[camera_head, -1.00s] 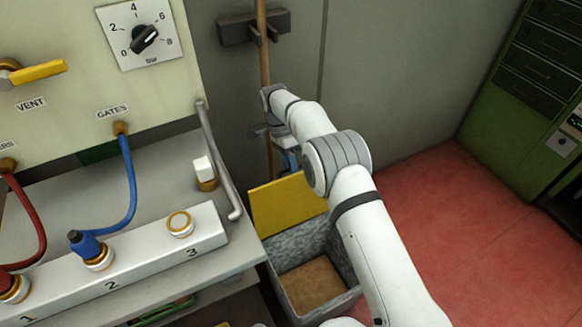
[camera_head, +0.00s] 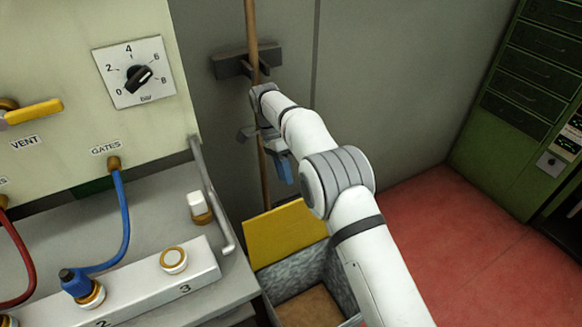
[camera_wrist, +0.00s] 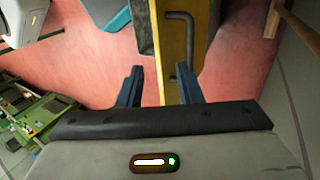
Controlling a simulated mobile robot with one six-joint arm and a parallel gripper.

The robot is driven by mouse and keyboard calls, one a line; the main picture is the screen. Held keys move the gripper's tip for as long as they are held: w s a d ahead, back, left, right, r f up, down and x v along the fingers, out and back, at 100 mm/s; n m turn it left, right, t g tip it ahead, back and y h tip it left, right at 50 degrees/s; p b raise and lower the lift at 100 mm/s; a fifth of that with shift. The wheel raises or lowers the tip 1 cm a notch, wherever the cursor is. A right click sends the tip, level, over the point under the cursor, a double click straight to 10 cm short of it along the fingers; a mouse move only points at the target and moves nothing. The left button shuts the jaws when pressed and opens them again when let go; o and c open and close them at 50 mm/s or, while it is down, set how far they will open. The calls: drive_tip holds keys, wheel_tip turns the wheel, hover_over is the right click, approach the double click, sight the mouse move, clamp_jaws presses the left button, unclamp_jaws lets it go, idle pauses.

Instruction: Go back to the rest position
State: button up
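My gripper shows in the wrist view (camera_wrist: 159,82) with its two blue fingers apart and nothing between them. In the head view my gripper (camera_head: 283,168) is partly hidden behind my arm, in front of the grey wall. It is above the upright yellow lid (camera_head: 285,234) of an open grey bin (camera_head: 336,283). The yellow lid, with a dark handle, also shows in the wrist view (camera_wrist: 172,72), beyond the fingers. No loose cork stopper is clearly visible.
A bench at left carries a rail (camera_head: 150,288) with a blue plug (camera_head: 82,287), a white-topped peg (camera_head: 199,208) and a bent grey bar (camera_head: 213,195). A wooden pole (camera_head: 252,30) stands in a wall clamp (camera_head: 232,65). Red floor (camera_head: 450,240) is clear at right, before a green cabinet (camera_head: 515,110).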

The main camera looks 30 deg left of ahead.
drive_tip(key=shift+r, duration=0.1)
drive_tip(key=w+d+r+n+y+p, duration=0.1)
drive_tip(key=w+d+r, duration=0.1)
drive_tip(key=d+r, duration=0.65)
drive_tip(key=w+d+r+n+t+y+p, duration=0.15)
drive_tip(key=d+r, duration=0.35)
drive_tip(key=d, duration=0.6)
drive_tip(key=w+d+r+y+p, duration=0.1)
drive_tip(key=w+d+r+p, duration=0.15)
drive_tip(key=d+r, duration=0.6)
drive_tip(key=s+d+r+n+t+y+p, duration=0.1)
drive_tip(key=s+d, duration=0.3)
drive_tip(key=d, duration=0.4)
drive_tip(key=s+d+r+t+y, duration=0.1)
drive_tip(key=s+d, duration=0.2)
drive_tip(key=d, duration=0.4)
drive_tip(key=s+d+f+n+t+p, duration=0.1)
drive_tip(key=s+d+f+n+p, duration=0.1)
drive_tip(key=s+d, duration=0.7)
drive_tip(key=shift+s+d+t, duration=0.3)
drive_tip(key=shift+s+t, duration=0.05)
drive_tip(key=shift+s, duration=1.35)
drive_tip(key=shift+f+h, duration=0.1)
drive_tip(key=shift+h, duration=0.15)
